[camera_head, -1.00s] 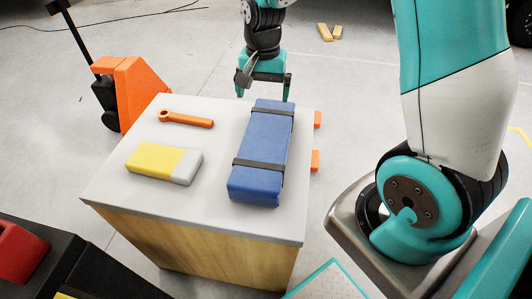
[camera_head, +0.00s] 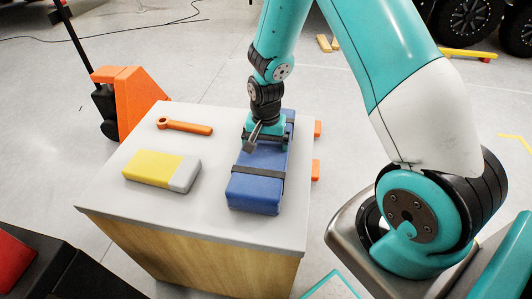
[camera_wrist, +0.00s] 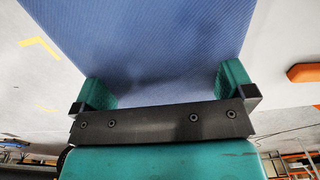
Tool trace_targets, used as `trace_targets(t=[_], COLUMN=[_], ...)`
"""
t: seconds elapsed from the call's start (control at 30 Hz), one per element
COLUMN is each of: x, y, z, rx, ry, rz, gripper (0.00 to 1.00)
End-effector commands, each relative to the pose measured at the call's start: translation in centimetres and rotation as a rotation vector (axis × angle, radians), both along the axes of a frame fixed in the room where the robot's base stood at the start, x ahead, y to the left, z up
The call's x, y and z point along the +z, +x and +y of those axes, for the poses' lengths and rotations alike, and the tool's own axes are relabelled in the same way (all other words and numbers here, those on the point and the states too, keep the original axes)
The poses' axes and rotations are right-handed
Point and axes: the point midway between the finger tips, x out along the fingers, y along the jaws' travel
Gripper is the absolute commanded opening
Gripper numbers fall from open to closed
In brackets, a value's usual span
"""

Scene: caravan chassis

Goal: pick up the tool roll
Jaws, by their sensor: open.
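The tool roll (camera_head: 257,192) is a long blue bundle with dark straps, lying lengthwise near the right edge of the table top. My gripper (camera_head: 266,140) is over its far half and hides part of it and the far strap. In the wrist view the blue tool roll (camera_wrist: 155,40) fills the space ahead of my gripper (camera_wrist: 167,88). The two teal fingers are apart, one on each side of the roll. I cannot tell whether they touch it.
The white-topped table (camera_head: 125,215) also holds an orange wrench (camera_head: 185,126) and a yellow and white box (camera_head: 160,170), both left of the roll. Orange pieces (camera_head: 316,170) show at the table's right side. An orange pallet jack (camera_head: 130,95) stands behind left.

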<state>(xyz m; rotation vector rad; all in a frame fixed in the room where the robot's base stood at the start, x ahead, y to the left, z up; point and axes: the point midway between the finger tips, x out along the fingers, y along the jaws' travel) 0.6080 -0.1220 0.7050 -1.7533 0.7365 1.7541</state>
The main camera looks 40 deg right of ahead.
Motion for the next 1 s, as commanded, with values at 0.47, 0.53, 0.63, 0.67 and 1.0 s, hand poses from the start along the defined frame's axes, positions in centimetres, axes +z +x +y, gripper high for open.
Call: trace_targets(t=[0.47, 0.53, 0.63, 0.67, 1.0], x=[-2.2, -2.2, -2.2, -2.2, -1.8], y=[0.0, 0.0, 0.0, 0.0, 0.1], z=[0.0, 0.0, 0.0, 0.0, 0.0], rx=[0.0, 0.0, 0.0, 0.0, 0.0], ry=[0.0, 0.0, 0.0, 0.0, 0.0], rz=[0.0, 0.0, 0.0, 0.0, -0.003], gripper=[0.89, 0.72, 0.49, 0.43, 0.36])
